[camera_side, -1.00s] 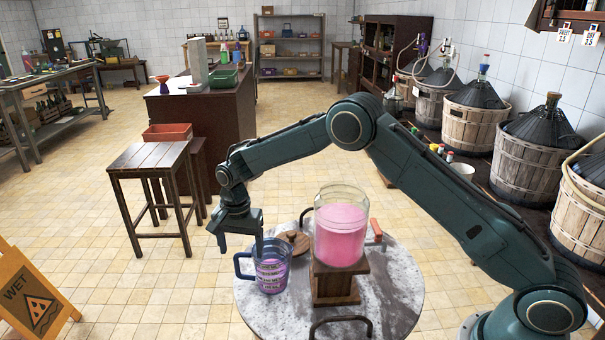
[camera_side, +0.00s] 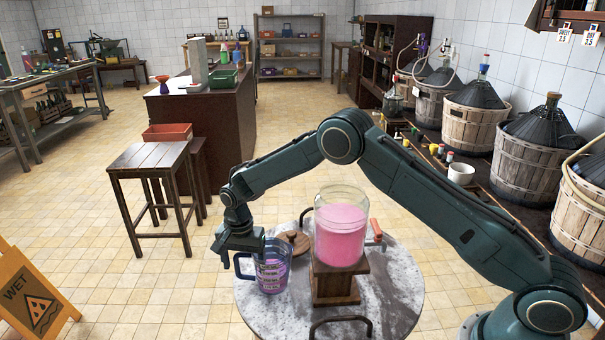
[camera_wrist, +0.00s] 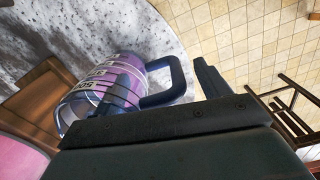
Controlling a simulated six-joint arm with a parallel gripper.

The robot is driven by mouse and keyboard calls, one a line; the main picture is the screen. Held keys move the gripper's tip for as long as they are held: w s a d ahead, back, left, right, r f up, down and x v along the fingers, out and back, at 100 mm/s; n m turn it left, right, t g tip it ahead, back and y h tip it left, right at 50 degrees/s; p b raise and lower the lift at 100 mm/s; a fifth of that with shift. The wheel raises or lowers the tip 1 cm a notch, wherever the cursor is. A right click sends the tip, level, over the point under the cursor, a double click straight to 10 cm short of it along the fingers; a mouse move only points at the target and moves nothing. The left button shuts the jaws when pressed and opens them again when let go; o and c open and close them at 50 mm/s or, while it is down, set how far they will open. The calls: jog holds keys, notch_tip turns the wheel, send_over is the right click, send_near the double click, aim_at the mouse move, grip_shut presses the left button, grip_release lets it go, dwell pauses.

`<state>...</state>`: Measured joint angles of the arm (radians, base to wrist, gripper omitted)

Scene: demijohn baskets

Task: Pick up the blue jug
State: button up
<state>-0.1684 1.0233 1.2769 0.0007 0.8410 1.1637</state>
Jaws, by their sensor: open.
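The blue jug (camera_side: 272,277), clear with a blue rim and handle and purple liquid inside, stands upright on the round grey table (camera_side: 255,318) near its left edge. It also shows in the wrist view (camera_wrist: 128,72), its handle (camera_wrist: 178,80) pointing right. My gripper (camera_side: 242,258) is open, pointing down at the jug's handle side. I cannot tell whether either finger touches the jug.
A large glass jar (camera_side: 341,228) of pink liquid stands on a wooden stand (camera_side: 335,284) right of the jug. A round wooden lid (camera_side: 293,241) lies behind the jug. A dark handle (camera_side: 341,320) is at the table's front.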

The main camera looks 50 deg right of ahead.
grip_shut()
dwell(0.4)
jog(key=shift+r, duration=0.35)
notch_tip(320, 180, up, 19)
dwell(2.0)
jog(key=shift+r, duration=0.2)
dwell(0.7)
